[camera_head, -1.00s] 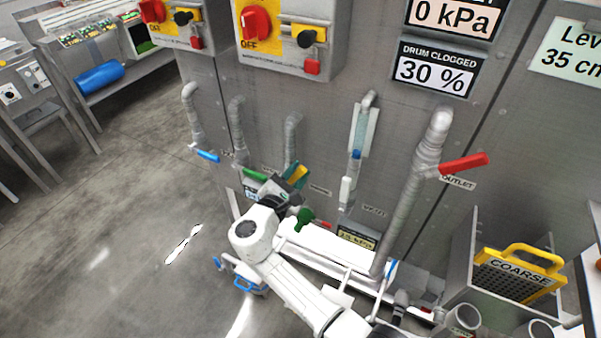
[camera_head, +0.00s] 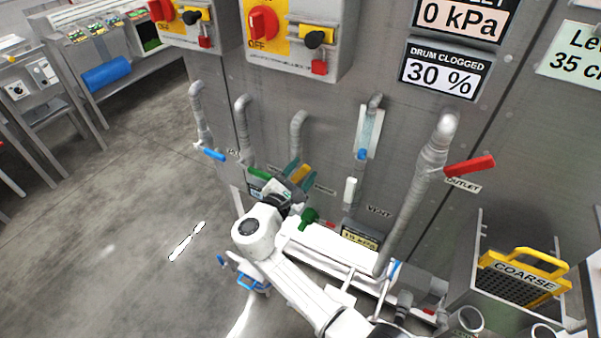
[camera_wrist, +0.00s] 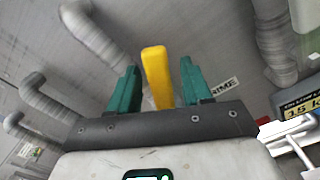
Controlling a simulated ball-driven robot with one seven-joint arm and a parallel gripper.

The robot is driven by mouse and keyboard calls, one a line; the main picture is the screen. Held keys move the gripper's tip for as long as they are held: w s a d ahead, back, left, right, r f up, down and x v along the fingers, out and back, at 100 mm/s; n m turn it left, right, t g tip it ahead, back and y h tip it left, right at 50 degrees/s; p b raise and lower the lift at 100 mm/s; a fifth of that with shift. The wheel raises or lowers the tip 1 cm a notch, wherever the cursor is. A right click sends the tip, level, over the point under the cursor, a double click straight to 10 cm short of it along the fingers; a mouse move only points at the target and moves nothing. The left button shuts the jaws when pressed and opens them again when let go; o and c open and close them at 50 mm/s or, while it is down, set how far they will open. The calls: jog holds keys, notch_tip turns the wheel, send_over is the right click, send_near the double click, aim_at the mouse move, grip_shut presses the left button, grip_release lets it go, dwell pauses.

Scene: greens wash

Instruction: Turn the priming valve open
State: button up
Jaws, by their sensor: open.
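The priming valve's yellow handle (camera_wrist: 157,78) stands between my gripper's two green fingers in the wrist view, with a gap on both sides. The PRIME label (camera_wrist: 224,87) is on the metal wall just right of the fingers. My gripper (camera_wrist: 158,70) is open and holds nothing. In the head view my gripper (camera_head: 293,178) is low by the wall, below a grey pipe (camera_head: 298,130), and the yellow handle (camera_head: 303,173) shows small beside a finger. The valve body is mostly hidden by my gripper.
A blue-handled valve (camera_head: 213,154) and a green handle (camera_head: 259,174) are left of my gripper. The clear vent tube (camera_head: 363,140) and red outlet handle (camera_head: 469,166) are to the right. Open floor (camera_head: 120,230) lies left.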

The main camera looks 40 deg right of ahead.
jog(key=b+v, duration=0.1)
jog(key=v, duration=1)
jog(key=shift+f, duration=0.1)
